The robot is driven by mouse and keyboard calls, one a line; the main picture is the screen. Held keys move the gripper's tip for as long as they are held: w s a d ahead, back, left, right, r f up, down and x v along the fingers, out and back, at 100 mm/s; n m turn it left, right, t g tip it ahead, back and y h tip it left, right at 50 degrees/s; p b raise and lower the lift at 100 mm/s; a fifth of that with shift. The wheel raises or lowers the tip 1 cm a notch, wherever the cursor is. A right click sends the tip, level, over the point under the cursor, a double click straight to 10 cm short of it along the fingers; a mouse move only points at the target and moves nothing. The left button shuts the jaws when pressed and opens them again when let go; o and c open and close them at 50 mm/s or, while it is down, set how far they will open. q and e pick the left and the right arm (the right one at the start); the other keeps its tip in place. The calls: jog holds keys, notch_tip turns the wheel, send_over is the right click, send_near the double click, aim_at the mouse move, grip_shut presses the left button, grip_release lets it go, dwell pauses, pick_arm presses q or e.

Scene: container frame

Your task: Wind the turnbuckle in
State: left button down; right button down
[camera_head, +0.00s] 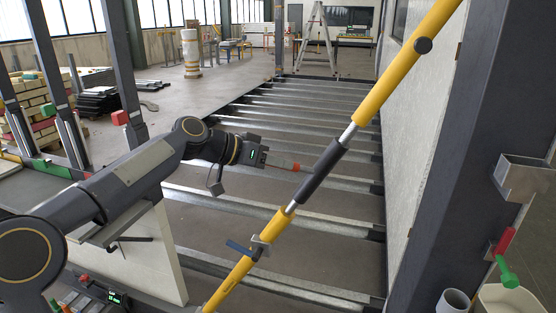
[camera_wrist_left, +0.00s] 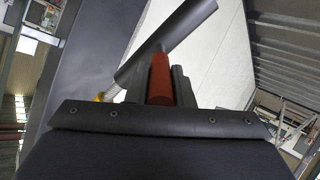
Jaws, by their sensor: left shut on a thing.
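A long yellow brace (camera_head: 395,75) runs diagonally from lower left to upper right in the head view. At its middle is the dark turnbuckle sleeve (camera_head: 322,172), with a bare metal rod at each end. The sleeve also shows in the left wrist view (camera_wrist_left: 178,38). My left gripper (camera_head: 272,160) is left of the sleeve, shut on a red handle (camera_wrist_left: 160,80). The handle's thin bar reaches to the sleeve; its exact seating is too small to tell. The handle's lower part is hidden by the gripper. My right gripper is not in view.
A grey clamp with a blue lever (camera_head: 240,248) sits low on the brace. Metal floor joists (camera_head: 290,205) lie beneath, with open gaps. A dark post (camera_head: 455,160) and pale wall panel stand right. A green-and-red tool (camera_head: 507,262) hangs at the right edge.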

pick_arm(q)
jog(key=c, duration=1.3)
grip_release()
jog(key=v, duration=0.7)
jog(key=shift+s+a+r, duration=0.15)
jog(key=shift+a, duration=0.1)
